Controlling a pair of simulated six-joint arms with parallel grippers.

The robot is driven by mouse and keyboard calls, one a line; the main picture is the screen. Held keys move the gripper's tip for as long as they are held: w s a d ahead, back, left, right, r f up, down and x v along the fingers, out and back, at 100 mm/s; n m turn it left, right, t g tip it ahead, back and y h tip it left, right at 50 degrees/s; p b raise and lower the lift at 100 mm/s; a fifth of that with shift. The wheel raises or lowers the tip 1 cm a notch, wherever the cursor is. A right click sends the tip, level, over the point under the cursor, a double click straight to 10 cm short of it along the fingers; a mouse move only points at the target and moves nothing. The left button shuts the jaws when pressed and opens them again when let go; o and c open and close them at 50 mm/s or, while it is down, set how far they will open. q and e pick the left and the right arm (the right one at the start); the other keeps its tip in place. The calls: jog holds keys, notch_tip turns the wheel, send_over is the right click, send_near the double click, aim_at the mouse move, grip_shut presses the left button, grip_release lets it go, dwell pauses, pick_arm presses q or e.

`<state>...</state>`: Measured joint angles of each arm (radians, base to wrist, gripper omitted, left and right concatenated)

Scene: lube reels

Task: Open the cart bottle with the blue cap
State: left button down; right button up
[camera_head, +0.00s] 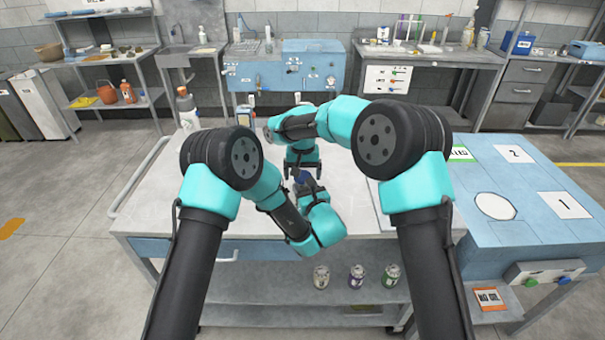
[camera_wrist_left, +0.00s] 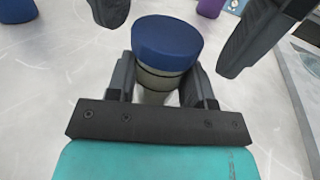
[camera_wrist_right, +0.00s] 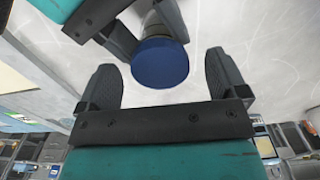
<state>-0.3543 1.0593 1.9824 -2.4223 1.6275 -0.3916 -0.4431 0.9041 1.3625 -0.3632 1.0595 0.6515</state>
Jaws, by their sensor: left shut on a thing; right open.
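The bottle (camera_wrist_left: 155,97) with the blue cap (camera_wrist_left: 167,42) stands between the fingers of my left gripper (camera_wrist_left: 162,85), which is shut on its body below the cap. In the head view the blue cap (camera_head: 305,176) shows only partly between my two grippers; arms hide most of the bottle. My right gripper (camera_wrist_right: 163,70) is open and empty. In the right wrist view the blue cap (camera_wrist_right: 160,64) appears between its fingers, with gaps on both sides. In the left wrist view the right gripper's dark fingers are on either side of the cap, apart from it.
A white bottle (camera_head: 188,108) stands at the cart's back left. The cart top (camera_head: 150,200) is bare at left. Several small cans (camera_head: 357,275) sit on the lower shelf. A blue table (camera_head: 530,230) with numbered white squares adjoins at right. A purple object (camera_wrist_left: 210,8) lies beyond.

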jog(key=shift+r, duration=2.2)
jog(key=shift+c, duration=0.2)
notch_tip(320, 180, up, 4)
jog(key=shift+f, duration=0.25)
jog(key=shift+f, duration=0.1)
jog(key=shift+f, duration=3.95)
jog(key=shift+c, duration=0.3)
jog(key=c, duration=0.9)
jog(key=o, duration=1)
